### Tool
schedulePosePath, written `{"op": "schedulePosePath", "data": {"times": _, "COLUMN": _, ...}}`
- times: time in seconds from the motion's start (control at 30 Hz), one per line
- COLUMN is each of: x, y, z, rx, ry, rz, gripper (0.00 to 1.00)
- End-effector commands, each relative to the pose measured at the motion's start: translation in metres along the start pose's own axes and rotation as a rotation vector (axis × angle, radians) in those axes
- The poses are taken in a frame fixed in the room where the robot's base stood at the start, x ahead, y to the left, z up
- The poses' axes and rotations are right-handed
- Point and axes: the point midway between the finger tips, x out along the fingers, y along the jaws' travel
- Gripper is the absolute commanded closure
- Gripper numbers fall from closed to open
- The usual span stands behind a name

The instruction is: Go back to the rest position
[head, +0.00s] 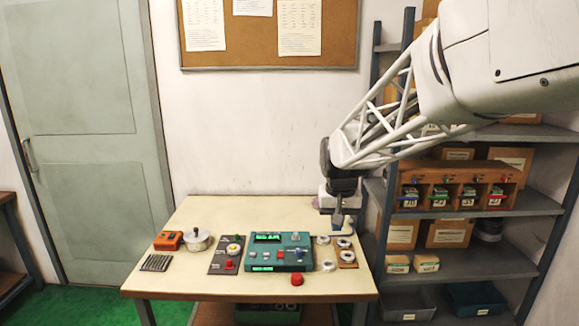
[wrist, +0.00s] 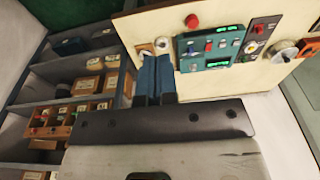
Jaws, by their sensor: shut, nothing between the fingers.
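My gripper (head: 338,222) hangs from my arm over the right back part of the table (head: 200,213), pointing down above the bearing rings. In the wrist view its two dark blue fingers (wrist: 156,62) lie side by side, shut, with nothing seen between them. A pale ring (head: 322,240) and another ring (head: 328,266) lie on the table. A third ring (head: 344,243) is on a small brown wooden board (head: 347,263). In the wrist view a ring (wrist: 161,43) shows just past the fingertips, which partly hide that area.
A teal console (head: 282,266) with green displays stands mid-table, a red knob (head: 296,280) in front. Further left are a dark panel (head: 218,266), a lidded pot (head: 197,240) and an orange box (head: 168,240). A loaded shelf (head: 470,262) stands at right, close to my arm.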

Motion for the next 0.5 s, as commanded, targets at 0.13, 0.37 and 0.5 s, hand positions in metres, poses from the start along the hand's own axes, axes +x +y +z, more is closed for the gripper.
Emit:
{"op": "schedulePosePath", "data": {"times": 0.13, "x": -0.015, "y": 0.013, "z": 0.038, "rx": 0.003, "ry": 0.014, "rz": 0.001, "gripper": 1.0}}
{"op": "schedulePosePath", "data": {"times": 0.37, "x": -0.031, "y": 0.029, "z": 0.094, "rx": 0.004, "ry": 0.034, "rz": 0.002, "gripper": 1.0}}
{"op": "schedulePosePath", "data": {"times": 0.5, "x": -0.037, "y": 0.038, "z": 0.129, "rx": 0.005, "ry": 0.045, "rz": 0.004, "gripper": 1.0}}
